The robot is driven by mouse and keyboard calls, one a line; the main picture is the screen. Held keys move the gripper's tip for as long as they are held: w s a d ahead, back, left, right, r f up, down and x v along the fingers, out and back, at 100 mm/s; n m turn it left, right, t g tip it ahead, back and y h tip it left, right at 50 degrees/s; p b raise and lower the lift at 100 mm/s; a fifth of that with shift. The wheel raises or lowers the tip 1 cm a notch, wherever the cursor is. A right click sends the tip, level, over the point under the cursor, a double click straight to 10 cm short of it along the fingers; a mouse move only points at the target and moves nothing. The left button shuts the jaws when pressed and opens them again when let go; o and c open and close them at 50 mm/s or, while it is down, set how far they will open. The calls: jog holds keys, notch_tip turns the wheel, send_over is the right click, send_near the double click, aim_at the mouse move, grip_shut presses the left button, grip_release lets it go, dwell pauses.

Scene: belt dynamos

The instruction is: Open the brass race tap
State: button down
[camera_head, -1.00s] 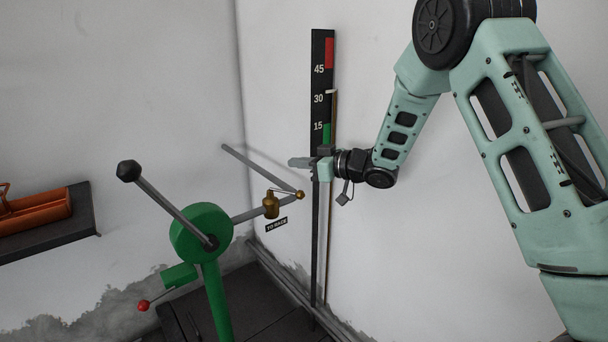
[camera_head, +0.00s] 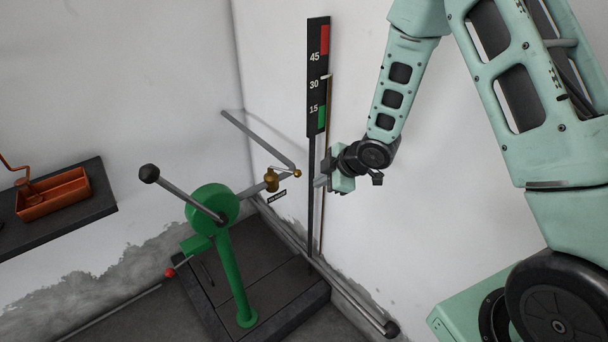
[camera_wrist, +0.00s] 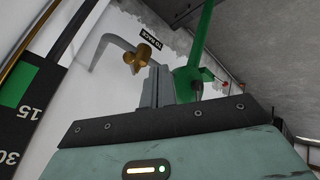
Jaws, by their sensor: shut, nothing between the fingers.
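The brass race tap (camera_head: 272,181) sits on a grey pipe between the green machine and the wall. A small brass ball (camera_head: 297,174) shows at its right end. In the wrist view the brass tap (camera_wrist: 141,58) appears just beyond my fingertips, beside the "TO RACE" label (camera_wrist: 152,39). My gripper (camera_head: 320,181) is shut and empty, to the right of the tap and apart from it in the head view. In the wrist view my closed fingers (camera_wrist: 156,84) point toward the tap. I cannot tell from the views whether the tap's handle is turned.
A green post machine (camera_head: 212,210) with a black-knobbed crank (camera_head: 149,173) and a red-knobbed lever (camera_head: 170,272) stands left of the tap. A gauge board (camera_head: 317,75) and thin rod are by the wall. A dark shelf (camera_head: 100,205) holds an orange tray (camera_head: 55,195).

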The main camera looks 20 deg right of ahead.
aim_at(285, 170)
jog(key=w+a+f+p, duration=0.1)
jog(key=w+f+p, duration=0.2)
jog(key=w, duration=0.4)
jog(key=shift+p+x, duration=0.4)
jog(key=shift+x, duration=0.55)
jog(key=shift+s, duration=0.1)
